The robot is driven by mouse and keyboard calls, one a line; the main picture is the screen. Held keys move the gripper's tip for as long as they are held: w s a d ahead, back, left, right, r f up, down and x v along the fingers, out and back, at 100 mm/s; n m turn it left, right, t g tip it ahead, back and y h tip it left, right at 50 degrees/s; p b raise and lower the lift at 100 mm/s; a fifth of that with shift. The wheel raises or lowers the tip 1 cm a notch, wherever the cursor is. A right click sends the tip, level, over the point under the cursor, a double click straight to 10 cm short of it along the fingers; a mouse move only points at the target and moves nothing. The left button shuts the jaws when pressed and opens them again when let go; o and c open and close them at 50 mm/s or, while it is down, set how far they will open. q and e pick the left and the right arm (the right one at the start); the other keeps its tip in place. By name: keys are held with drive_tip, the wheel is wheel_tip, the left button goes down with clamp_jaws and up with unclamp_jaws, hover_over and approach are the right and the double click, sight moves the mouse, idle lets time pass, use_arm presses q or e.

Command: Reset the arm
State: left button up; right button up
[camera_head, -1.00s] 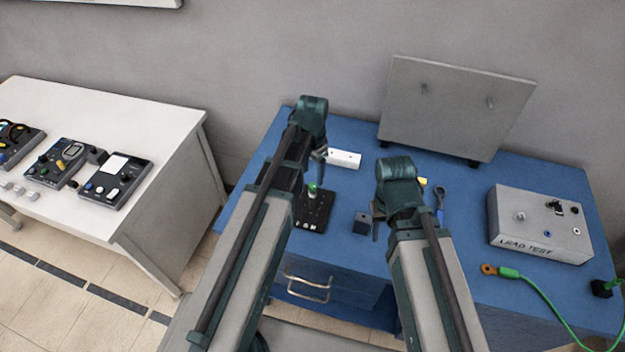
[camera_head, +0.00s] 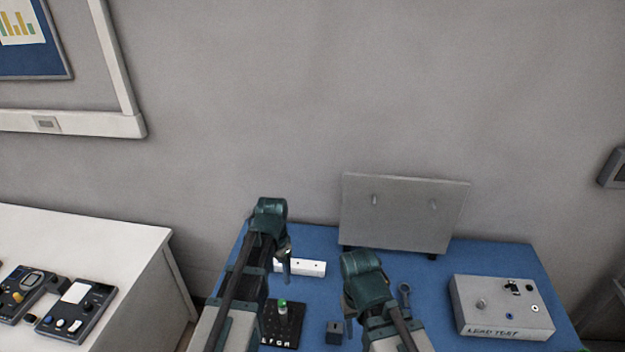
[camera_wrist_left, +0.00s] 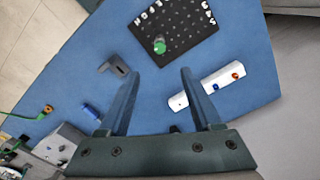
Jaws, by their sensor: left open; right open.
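My left gripper (camera_head: 284,262) is over the blue table near the white block (camera_head: 312,268). In the left wrist view my left gripper (camera_wrist_left: 158,82) shows two spread fingers with nothing between them. The black lettered board (camera_head: 272,326) with a green-topped peg (camera_head: 282,306) lies below it; the board also shows in the left wrist view (camera_wrist_left: 190,28). My right gripper (camera_head: 350,316) is over the middle of the table, beside a small dark block (camera_head: 334,333). Its fingers are mostly hidden behind its own wrist, and nothing is seen held in it.
A grey panel (camera_head: 400,215) stands at the back of the blue table. A white table (camera_head: 85,240) with devices is at the left.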

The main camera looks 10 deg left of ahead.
use_arm(q)
drive_tip(key=s+d+f+n+b, duration=0.1)
drive_tip(key=s+d+f+b, duration=0.2)
drive_tip(key=f+b, duration=0.3)
drive_tip(key=s+d+f+n+b, duration=0.1)
drive_tip(key=s+d+f+b, duration=0.3)
drive_tip(key=s+f+b, duration=0.2)
drive_tip(key=s+d+f+y+b, duration=0.1)
drive_tip(key=s+d+f+b, duration=0.2)
drive_tip(key=s+f+b, duration=0.2)
drive_tip(key=shift+s+d+f+n+b, duration=0.1)
drive_tip(key=shift+d+f+n+b, duration=0.1)
drive_tip(key=shift+f+b, duration=0.2)
drive_tip(key=shift+s+d+f+n+b, duration=0.1)
drive_tip(key=shift+f+n+b, duration=0.1)
drive_tip(key=shift+f+b, duration=0.2)
use_arm(e)
wheel_tip(320, 180, down, 19)
drive_tip(key=shift+r, duration=0.15)
